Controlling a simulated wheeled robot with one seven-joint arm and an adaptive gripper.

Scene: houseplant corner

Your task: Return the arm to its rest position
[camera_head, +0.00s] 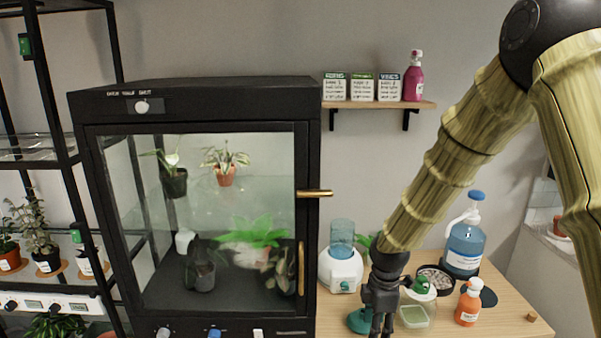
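My arm (460,135), with a bamboo-like surface, comes in from the upper right and reaches down over the wooden table. My gripper (382,326) is black and points down above the table's front left part. Its fingertips are close to the lower picture edge, and whether they are apart or shut cannot be made out. I see nothing clearly held in it. A teal round item (358,320) is just left of the fingers, and a small green-lidded container (415,312) is just right of them.
A black glass-doored plant cabinet (195,85) stands left of the gripper. On the table (505,318) are a humidifier (340,270), a blue pump bottle (464,248), an orange bottle (468,303) and a dark bowl (436,279). A wall shelf (375,104) hangs behind. The table's right front is mostly clear.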

